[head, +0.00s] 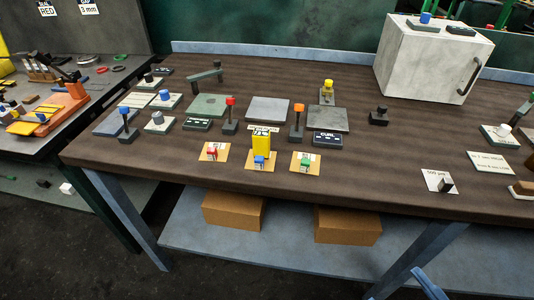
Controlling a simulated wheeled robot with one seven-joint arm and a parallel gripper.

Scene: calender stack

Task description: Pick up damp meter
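No thing carries a label that I can read as damp meter. An upright yellow block (262,143) stands near the front edge of the brown bench, behind a small blue block (260,160) on a tan card. It may be the meter, but I cannot tell. A dark device marked CURL (327,140) lies to its right, and a similar dark device (198,125) lies to its left.
The brown bench (400,150) also bears red-topped (230,102) and orange-topped (298,108) posts, flat plates and a white cabinet (425,62) at the back right. Two cardboard boxes (234,210) (348,229) sit on the shelf below. Bare bench top lies right of centre.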

